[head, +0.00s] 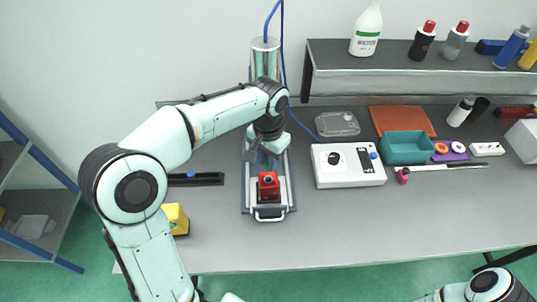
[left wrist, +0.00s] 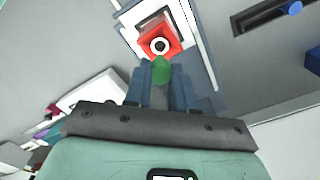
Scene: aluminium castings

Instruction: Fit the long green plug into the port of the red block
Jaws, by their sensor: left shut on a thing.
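The red block (head: 268,190) stands in a metal fixture on the bench, its port facing up. In the left wrist view the red block (left wrist: 145,45) shows a dark port with a pale ring. My left gripper (head: 268,148) is behind the block in the head view. In the left wrist view the left gripper (left wrist: 160,80) is shut on the green plug (left wrist: 161,70), whose tip is just short of the ring in the picture. I cannot tell the gap between tip and port. The plug's rear is hidden between the fingers. My right gripper is out of view.
The fixture base (head: 285,195) has a front handle. A white box (head: 348,165) with a dark knob and a teal bin (head: 404,148) stand to the right. A black rail (head: 195,179) and a yellow object (head: 175,218) are left. The front right of the bench is clear.

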